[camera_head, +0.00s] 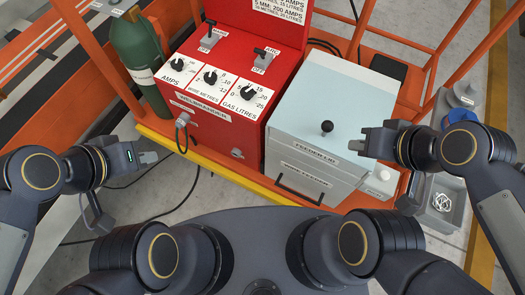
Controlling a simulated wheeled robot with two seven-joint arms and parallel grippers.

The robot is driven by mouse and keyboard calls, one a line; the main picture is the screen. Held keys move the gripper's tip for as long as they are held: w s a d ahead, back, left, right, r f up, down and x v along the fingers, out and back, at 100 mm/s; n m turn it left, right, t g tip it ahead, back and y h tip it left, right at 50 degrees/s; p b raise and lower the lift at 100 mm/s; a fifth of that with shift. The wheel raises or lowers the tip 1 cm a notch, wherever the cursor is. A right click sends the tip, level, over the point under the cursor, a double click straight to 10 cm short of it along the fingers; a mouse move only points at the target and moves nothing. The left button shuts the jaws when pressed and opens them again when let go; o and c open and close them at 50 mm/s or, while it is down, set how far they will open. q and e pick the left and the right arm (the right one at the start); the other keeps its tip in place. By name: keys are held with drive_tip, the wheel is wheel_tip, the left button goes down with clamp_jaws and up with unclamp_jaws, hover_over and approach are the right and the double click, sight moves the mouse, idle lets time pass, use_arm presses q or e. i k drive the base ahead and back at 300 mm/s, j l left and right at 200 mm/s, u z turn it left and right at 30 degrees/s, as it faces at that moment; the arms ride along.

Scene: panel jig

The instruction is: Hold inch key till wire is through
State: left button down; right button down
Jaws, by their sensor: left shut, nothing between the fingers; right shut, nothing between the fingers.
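The pale wire feeder (310,160) stands right of the red welder, its lid (335,100) closed with a black knob (326,127) on top. A small white button-like part (381,176) sits at its right side; I cannot tell whether this is the inch key. No wire shows coming through the feeder. My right gripper (358,143) is shut and empty at the lid's right front corner, close above the white part; I cannot tell if it touches. My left gripper (150,157) is shut and empty, left of the welder and apart from it.
The red welder (225,125) has dials and switches, with a cable at its front. A green gas cylinder (138,55) stands behind left. An orange cart rail (410,50) runs around the right. A grey tray (438,215) at right holds pale scraps, with a blue round item (462,117) behind.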

sight(383, 176)
drive_tip(key=z, duration=1.85)
drive_tip(key=u, duration=0.4)
